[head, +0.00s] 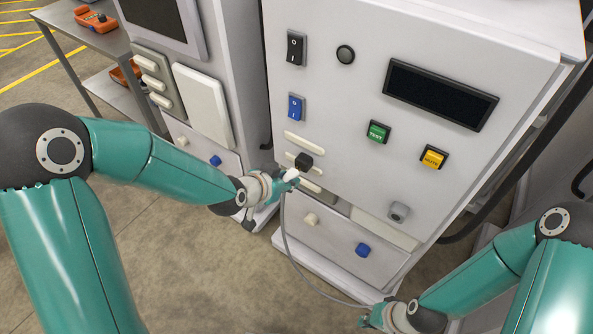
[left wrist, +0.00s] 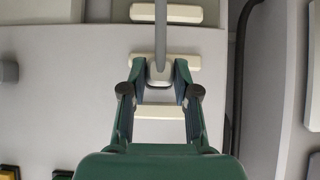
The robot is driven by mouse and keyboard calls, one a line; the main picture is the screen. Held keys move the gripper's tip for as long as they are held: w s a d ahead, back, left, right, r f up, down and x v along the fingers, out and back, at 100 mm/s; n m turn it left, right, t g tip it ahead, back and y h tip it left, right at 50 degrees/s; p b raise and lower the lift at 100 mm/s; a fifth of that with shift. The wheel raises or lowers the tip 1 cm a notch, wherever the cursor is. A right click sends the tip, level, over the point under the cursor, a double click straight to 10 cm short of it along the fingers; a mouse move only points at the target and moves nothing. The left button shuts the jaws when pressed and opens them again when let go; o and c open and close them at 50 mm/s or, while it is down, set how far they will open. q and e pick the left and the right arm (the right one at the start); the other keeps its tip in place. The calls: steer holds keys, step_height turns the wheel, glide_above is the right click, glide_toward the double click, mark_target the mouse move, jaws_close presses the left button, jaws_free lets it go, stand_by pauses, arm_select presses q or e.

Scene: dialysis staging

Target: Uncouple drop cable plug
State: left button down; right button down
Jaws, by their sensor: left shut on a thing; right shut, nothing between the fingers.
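The drop cable plug (left wrist: 160,75) is a pale block on the grey drop cable (left wrist: 160,30). It sits between the two fingers of my left gripper (left wrist: 158,78), which is shut on it. In the head view my left gripper (head: 293,179) is at the lower left of the white machine's front panel. The cable (head: 286,235) hangs from there in a curve toward my right gripper (head: 370,318). My right gripper is shut and empty, low at the bottom, near the cable's lower end. Whether the plug is seated in a socket cannot be told.
A black block (head: 304,161) sits on the panel close to my left gripper, among cream bars (head: 304,143). The panel (head: 340,120) also carries a blue switch (head: 297,107), green button (head: 377,132) and yellow button (head: 433,157). A second machine (head: 203,105) stands to the left.

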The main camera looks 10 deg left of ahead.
arm_select(q)
steer(key=shift+s+a+b, duration=0.25)
steer(key=shift+s, duration=0.4)
steer(key=shift+s+a+b, duration=0.3)
steer(key=shift+s, duration=0.4)
steer(key=shift+s+a+b, duration=0.25)
steer(key=shift+s, duration=0.4)
